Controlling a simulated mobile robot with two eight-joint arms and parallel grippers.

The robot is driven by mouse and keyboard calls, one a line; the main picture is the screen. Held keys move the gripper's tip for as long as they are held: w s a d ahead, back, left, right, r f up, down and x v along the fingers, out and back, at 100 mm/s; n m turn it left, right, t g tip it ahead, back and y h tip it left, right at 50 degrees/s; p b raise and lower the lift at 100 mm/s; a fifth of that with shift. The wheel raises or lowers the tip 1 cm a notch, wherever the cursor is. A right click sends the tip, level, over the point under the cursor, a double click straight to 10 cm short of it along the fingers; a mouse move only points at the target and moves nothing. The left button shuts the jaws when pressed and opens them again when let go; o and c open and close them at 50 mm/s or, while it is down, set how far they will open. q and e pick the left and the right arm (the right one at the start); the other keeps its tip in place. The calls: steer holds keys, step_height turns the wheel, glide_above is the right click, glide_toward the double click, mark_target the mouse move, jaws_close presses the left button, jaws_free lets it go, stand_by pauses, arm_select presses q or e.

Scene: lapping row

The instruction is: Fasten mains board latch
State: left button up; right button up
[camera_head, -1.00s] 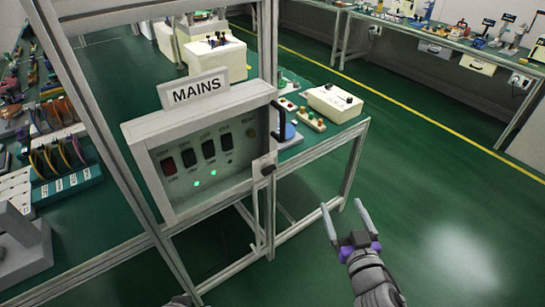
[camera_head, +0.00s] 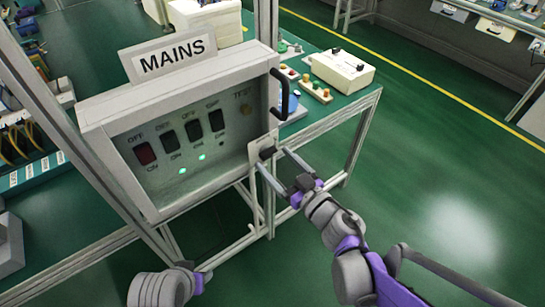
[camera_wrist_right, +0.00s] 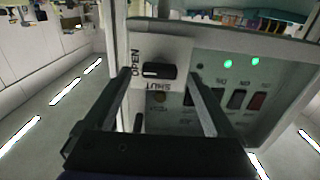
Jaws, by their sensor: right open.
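The mains board (camera_head: 190,130) is a pale box under a MAINS sign, with a dark glazed front. Its latch is a small dark knob (camera_head: 266,152) on a light plate at the lower right of the front. My right gripper (camera_head: 275,160) is open, its fingertips at the latch plate. In the right wrist view the knob (camera_wrist_right: 158,71) lies between the two open fingers, with a gap on each side. Its bar lies lengthwise toward the OPEN label (camera_wrist_right: 135,65); the SHUT label (camera_wrist_right: 158,87) is beside it.
A black handle (camera_head: 284,95) stands out from the board's right edge, just above the latch. Behind it is a green-topped bench (camera_head: 345,100) with a cream box (camera_head: 342,69). An aluminium post rises behind the board. The green floor at right is clear.

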steer(key=shift+x, duration=1.1)
